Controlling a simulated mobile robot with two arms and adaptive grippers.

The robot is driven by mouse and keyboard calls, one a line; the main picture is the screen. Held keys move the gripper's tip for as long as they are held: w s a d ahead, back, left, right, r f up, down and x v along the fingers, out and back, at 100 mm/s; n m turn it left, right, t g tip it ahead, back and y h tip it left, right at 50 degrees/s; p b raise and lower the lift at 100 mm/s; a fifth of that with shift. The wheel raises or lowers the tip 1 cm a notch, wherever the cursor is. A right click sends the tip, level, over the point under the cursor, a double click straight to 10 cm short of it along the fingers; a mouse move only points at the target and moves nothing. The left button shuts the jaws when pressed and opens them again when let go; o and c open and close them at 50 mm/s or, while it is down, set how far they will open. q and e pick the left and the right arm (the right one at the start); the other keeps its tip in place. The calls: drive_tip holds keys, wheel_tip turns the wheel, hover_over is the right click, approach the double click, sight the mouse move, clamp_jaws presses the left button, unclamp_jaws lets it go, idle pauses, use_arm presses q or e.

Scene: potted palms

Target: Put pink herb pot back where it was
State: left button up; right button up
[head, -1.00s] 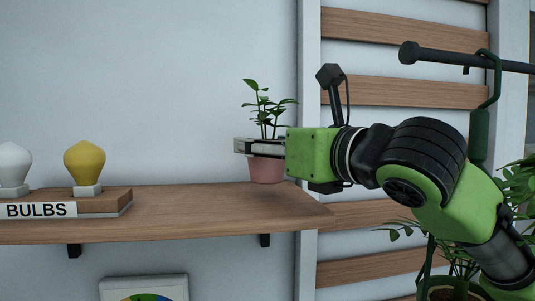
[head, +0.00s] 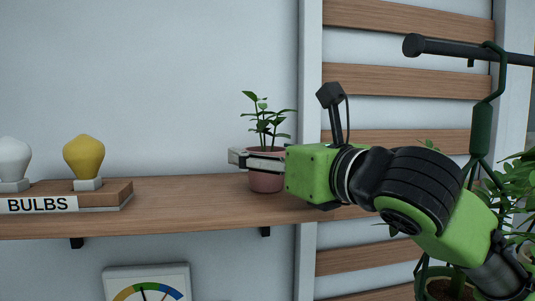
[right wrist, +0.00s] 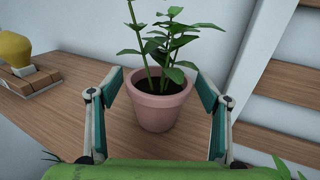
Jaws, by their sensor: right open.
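The pink herb pot (head: 267,182), with a leafy green plant, stands upright on the wooden shelf (head: 190,203) near its right end. My right gripper (head: 241,157) reaches in from the right at the pot's upper part. In the right wrist view the pot (right wrist: 158,108) is between the two spread fingers of my right gripper (right wrist: 160,78), with a visible gap on each side. The gripper is open. The pot's base appears to rest on the shelf. My left gripper is not in view.
A bulb stand labelled BULBS (head: 38,205), with a white and a yellow bulb (head: 84,157), is on the shelf's left part. Bare shelf lies between it and the pot. A slatted wooden panel (head: 375,80) and a dark rail (head: 460,50) are at right. A dial (head: 147,285) hangs below.

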drive_tip(key=shift+s+r, duration=0.1)
drive_tip(key=b+v, duration=0.5)
drive_tip(key=v, duration=0.6)
drive_tip(key=shift+s+d+b, duration=0.25)
drive_tip(key=shift+s+b, duration=0.05)
drive_tip(key=shift+b, duration=0.1)
